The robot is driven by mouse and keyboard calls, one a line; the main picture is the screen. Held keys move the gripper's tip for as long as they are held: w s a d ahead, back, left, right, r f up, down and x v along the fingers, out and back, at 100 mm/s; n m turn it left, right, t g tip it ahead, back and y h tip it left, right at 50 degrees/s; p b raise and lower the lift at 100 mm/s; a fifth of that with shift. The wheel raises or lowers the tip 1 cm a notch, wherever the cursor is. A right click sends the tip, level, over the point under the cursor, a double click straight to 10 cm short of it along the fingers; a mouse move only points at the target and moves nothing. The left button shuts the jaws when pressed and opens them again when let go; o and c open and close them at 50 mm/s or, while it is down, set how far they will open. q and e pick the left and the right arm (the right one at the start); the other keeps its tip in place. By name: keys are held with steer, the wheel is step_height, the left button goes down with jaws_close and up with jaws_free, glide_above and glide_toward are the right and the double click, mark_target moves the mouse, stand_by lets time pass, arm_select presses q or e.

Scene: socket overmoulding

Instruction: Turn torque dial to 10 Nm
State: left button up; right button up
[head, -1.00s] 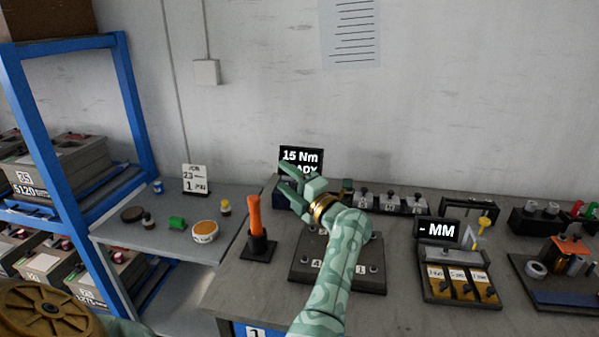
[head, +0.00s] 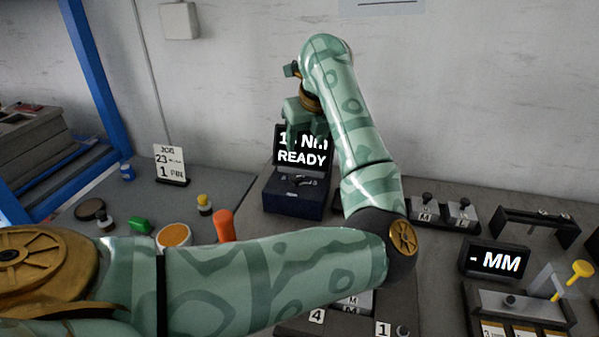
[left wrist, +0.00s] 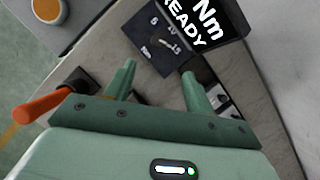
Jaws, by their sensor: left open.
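The torque box (head: 293,202) is dark blue and stands at the back of the bench. Its small dial (head: 300,181) sits on top. In the left wrist view the dial (left wrist: 164,42) shows with numbers around it; its exact setting is too small to tell. The black display (head: 302,158) reads "1", a hidden digit, "Nm" and "READY". My left gripper (head: 303,125) hangs above the box and covers part of the display. In the left wrist view the left gripper (left wrist: 158,72) is open and empty, its fingers apart from the dial. My right gripper is out of view.
An orange-handled tool (head: 224,226) stands left of the box, partly behind my arm. A second display (head: 495,261) reading "- MM" stands at the right. Small labelled blocks (head: 445,211) sit right of the box. My left arm hides much of the bench front.

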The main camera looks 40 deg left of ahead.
mark_target(296, 177)
arm_select(q)
steer(key=b+x, duration=0.4)
steer(key=x, duration=0.8)
steer(key=shift+f+b, duration=0.3)
steer(key=shift+w+a+f, duration=0.15)
steer(key=shift+a+f, duration=0.2)
steer(key=shift+f, duration=0.2)
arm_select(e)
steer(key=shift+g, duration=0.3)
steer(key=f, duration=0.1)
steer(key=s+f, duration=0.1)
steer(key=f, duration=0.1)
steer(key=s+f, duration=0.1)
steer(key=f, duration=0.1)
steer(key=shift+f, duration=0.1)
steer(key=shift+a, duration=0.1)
arm_select(q)
steer(key=c, duration=1)
